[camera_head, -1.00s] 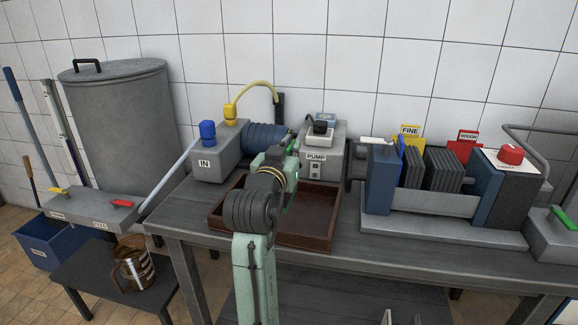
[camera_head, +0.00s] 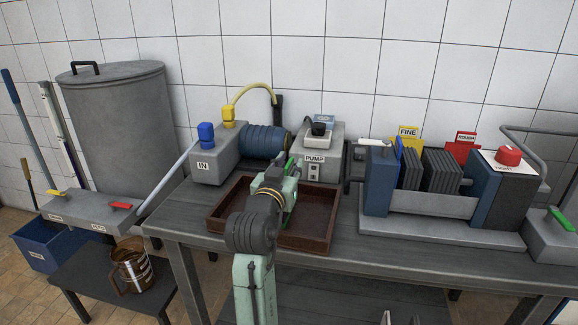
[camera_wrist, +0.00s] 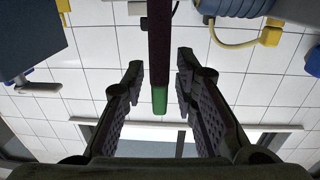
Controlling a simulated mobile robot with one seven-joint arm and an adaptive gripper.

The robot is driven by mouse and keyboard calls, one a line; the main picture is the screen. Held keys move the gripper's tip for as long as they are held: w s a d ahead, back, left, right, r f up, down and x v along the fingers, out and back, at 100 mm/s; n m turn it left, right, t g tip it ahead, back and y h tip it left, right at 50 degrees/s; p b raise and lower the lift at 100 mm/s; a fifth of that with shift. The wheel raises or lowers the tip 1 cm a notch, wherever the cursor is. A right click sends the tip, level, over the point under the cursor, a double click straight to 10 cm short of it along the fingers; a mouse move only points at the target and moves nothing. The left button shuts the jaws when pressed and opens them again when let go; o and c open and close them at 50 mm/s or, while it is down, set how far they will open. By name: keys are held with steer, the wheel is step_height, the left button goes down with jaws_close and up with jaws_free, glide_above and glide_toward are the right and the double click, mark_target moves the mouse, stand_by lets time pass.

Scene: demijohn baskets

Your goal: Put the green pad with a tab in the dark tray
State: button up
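The pad shows edge-on in the wrist view as a dark reddish bar (camera_wrist: 160,50) with a green end (camera_wrist: 160,101). In the head view a bright green bit of the pad (camera_head: 290,164) shows at my gripper (camera_head: 283,184); my arm hides the rest. The dark brown tray (camera_head: 318,247) lies on the grey table, with my gripper over it. My arm covers the tray's middle.
The grey pump (camera_head: 318,165) and the blue coil by the IN box (camera_head: 215,160) stand behind the tray. The filter press (camera_head: 440,205) with dark plates stands to the right. A jug (camera_head: 133,270) sits on a low stool at the left.

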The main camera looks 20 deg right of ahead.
steer(key=shift+r, duration=0.25)
steer(key=b+v, duration=0.2)
steer(key=v, duration=1)
steer(key=shift+a+f, duration=0.1)
